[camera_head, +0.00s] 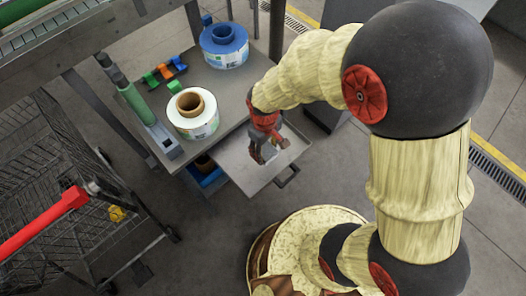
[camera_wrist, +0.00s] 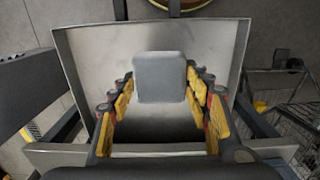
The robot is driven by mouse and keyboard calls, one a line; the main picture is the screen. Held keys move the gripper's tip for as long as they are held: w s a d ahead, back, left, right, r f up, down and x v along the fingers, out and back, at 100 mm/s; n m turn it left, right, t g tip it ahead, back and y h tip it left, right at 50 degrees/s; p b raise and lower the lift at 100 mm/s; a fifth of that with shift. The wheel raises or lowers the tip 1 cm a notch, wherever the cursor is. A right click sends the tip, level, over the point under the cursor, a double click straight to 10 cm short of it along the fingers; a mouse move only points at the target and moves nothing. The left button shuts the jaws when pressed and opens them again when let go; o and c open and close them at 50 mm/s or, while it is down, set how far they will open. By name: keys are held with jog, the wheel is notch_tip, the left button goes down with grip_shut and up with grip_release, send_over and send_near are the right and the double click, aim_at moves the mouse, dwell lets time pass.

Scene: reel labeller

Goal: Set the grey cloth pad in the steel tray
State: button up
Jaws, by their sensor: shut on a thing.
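The grey cloth pad (camera_wrist: 160,77) is a rounded grey square between the fingers of my gripper (camera_wrist: 160,92) in the wrist view. My gripper is shut on it. The steel tray (camera_wrist: 88,48) is a shallow, drawer-like tray and fills much of the wrist view behind the pad. In the head view my gripper (camera_head: 266,153) points down over the steel tray (camera_head: 236,160). The pad is hard to make out there among the fingers. I cannot tell whether the pad touches the tray floor.
The tray juts out from a grey bench (camera_head: 232,88) with a white-and-brown reel (camera_head: 192,113), a blue reel (camera_head: 224,46) and small coloured pieces. A black handle (camera_head: 287,176) is on the tray's front. A wire cart (camera_head: 50,160) with a red bar stands left.

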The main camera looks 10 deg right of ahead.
aim_at(264, 147)
jog(key=w+f, duration=0.1)
jog(key=w+f+b, duration=0.1)
jog(key=w+f, duration=0.1)
jog(key=shift+a+f, duration=0.1)
jog(key=shift+f, duration=0.2)
notch_tip(264, 147, down, 3)
jog(key=shift+w+f+b, duration=0.1)
jog(key=shift+f+b, duration=0.05)
jog(key=shift+b, duration=0.95)
jog(key=shift+c, duration=0.4)
jog(key=o, duration=1.1)
jog(key=shift+c, duration=0.2)
jog(key=shift+o, duration=0.2)
notch_tip(264, 147, up, 13)
jog(key=p, duration=0.5)
jog(key=shift+f, duration=0.2)
jog(key=s+d+r+m+t, duration=0.1)
jog(key=d+r, duration=0.2)
jog(key=r, duration=0.4)
jog(key=s+d+r+m+t, duration=0.1)
jog(key=d+r+m, duration=0.1)
jog(key=r, duration=0.4)
jog(key=s+d+r+m+t, duration=0.3)
jog(key=s+d+r, duration=0.4)
jog(key=s+r, duration=0.3)
jog(key=shift+s+r+m+t, duration=0.3)
jog(key=shift+r+m, duration=0.1)
jog(key=shift+r, duration=0.3)
